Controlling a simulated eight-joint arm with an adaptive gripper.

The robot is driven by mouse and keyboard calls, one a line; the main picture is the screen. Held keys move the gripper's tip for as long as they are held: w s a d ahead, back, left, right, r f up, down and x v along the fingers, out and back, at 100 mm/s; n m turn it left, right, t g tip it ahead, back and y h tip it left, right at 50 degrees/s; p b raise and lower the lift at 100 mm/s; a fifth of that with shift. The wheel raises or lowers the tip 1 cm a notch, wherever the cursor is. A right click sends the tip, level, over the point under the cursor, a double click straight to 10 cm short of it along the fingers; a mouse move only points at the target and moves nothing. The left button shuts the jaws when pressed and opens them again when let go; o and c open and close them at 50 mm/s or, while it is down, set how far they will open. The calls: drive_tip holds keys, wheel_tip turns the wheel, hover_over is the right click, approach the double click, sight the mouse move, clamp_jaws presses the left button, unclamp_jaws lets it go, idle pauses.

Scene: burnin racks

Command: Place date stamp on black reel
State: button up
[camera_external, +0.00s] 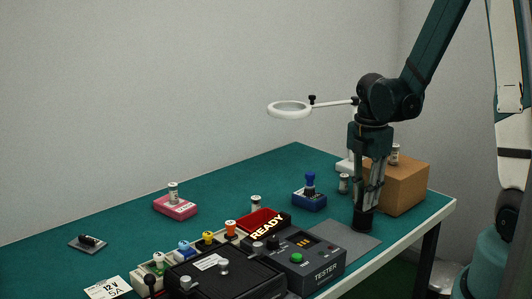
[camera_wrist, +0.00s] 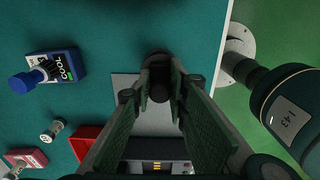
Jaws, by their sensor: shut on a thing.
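My gripper (camera_external: 366,205) points straight down over the grey mat at the table's right side. Its fingers are closed on a dark, rounded piece (camera_external: 362,222), which also shows between the fingertips in the wrist view (camera_wrist: 159,88). The fingers hide much of it, and I cannot tell if it is the date stamp or if it touches the mat. A blue-knobbed, stamp-like thing (camera_external: 310,182) stands on a blue box marked COOL (camera_external: 308,201), left of my gripper; the knob shows in the wrist view (camera_wrist: 22,83). I cannot clearly pick out the black reel.
A tester (camera_external: 310,264) and a red tray marked READY (camera_external: 262,220) stand close in front. A cardboard box (camera_external: 402,190) is just right of my gripper. A magnifier ring (camera_external: 290,108) hangs behind. A pink box (camera_external: 174,207) is farther left; the table between is largely clear.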

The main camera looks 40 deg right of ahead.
drive_tip(key=shift+f, duration=0.1)
drive_tip(key=o, duration=0.9)
drive_tip(key=shift+r+p, duration=0.45)
drive_tip(key=shift+r, duration=5.65)
